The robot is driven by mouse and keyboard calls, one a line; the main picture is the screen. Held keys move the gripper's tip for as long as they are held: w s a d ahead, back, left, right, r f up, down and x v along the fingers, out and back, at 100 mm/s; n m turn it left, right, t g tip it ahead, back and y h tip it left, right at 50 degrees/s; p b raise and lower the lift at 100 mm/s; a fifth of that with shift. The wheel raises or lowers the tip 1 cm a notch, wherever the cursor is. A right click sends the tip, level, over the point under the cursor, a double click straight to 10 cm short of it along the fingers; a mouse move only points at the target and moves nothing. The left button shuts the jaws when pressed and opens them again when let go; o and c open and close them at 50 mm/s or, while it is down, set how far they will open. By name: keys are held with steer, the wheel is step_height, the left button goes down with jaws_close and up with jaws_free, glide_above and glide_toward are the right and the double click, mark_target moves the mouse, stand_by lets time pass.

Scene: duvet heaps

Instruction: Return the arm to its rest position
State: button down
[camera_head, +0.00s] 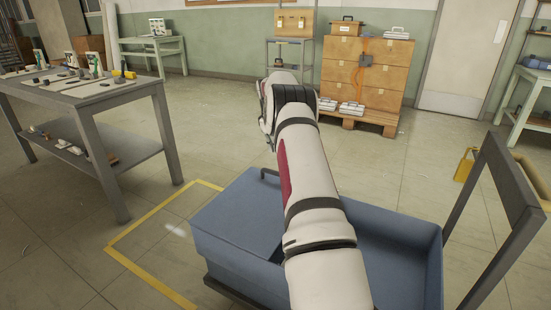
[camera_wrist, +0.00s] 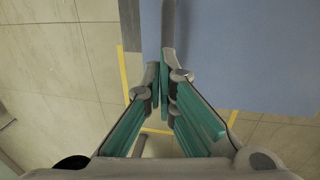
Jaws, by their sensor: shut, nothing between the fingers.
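My arm (camera_head: 309,190) reaches forward over a blue bin in the head view, with its far end bent away from the camera. My gripper is hidden behind the arm there. In the wrist view my gripper (camera_wrist: 164,80) points down, its teal-padded fingers shut together with nothing between them. Beneath it are the blue surface of the bin (camera_wrist: 250,50) and the tiled floor.
The blue bin (camera_head: 232,222) sits on a cart with a dark upright handle (camera_head: 507,180) at right. A grey table (camera_head: 90,95) with small items stands at left. Stacked cardboard boxes (camera_head: 345,70) stand on a pallet behind. Yellow tape (camera_head: 150,262) marks the floor.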

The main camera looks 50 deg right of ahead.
steer(key=shift+a+r, duration=0.15)
steer(key=shift+r, duration=0.6)
steer(key=shift+a+r, duration=0.15)
steer(key=shift+r, duration=0.55)
